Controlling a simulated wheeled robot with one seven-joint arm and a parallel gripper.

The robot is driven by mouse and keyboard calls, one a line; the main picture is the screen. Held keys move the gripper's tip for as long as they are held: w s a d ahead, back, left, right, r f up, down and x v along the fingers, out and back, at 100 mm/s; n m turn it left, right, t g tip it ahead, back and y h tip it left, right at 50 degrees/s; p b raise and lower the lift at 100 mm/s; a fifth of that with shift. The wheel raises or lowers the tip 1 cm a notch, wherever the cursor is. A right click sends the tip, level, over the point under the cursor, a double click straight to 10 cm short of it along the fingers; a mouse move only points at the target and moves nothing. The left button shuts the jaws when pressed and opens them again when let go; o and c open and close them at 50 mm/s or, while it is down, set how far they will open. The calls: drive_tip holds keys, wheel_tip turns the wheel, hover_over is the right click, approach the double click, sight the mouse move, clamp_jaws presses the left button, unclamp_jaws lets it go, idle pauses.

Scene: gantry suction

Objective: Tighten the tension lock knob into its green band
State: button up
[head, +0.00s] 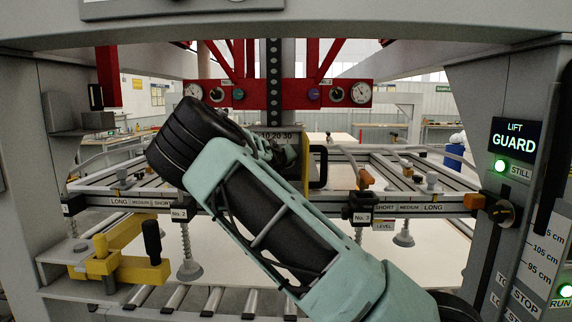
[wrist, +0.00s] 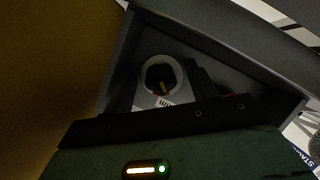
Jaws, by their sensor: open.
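In the wrist view a round dark knob (wrist: 160,78) with a small orange mark sits inside a pale ring, within a dark-framed recess. I cannot tell for sure that it is the tension lock knob, and no green band can be made out. My gripper (wrist: 165,130) shows as a dark edge and a green body with small lights across the bottom of the wrist view. It is open, below the knob in the picture, and no contact can be seen. In the head view my arm hides the gripper, in front of a scale plate (head: 277,135) marked 10 20 30.
A red beam (head: 245,96) with gauges crosses above. A rail (head: 417,208) carries suction cups (head: 189,270) and length labels. A yellow clamp (head: 135,268) stands at left. An orange-and-black fitting (head: 490,205) is at the right post, below the lift guard display (head: 515,140).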

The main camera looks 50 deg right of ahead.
drive_tip(key=b+v, duration=0.5)
drive_tip(key=v, duration=1.2)
drive_tip(key=shift+a, duration=0.2)
wheel_tip(320, 180, down, 4)
drive_tip(key=w+a+n+g+h+b, duration=0.1)
drive_tip(key=w+a+n+h+b, duration=0.2)
drive_tip(key=n+b, duration=0.45)
drive_tip(key=shift+h, duration=0.4)
drive_tip(key=p+x, duration=0.1)
drive_tip(key=x, duration=0.5)
drive_tip(key=p+x, duration=0.2)
drive_tip(key=x, duration=0.4)
drive_tip(key=p+x, duration=0.2)
drive_tip(key=x, duration=0.4)
drive_tip(key=shift+s+d+f, duration=0.2)
drive_tip(key=shift+s+f, duration=0.05)
drive_tip(key=shift+s, duration=0.1)
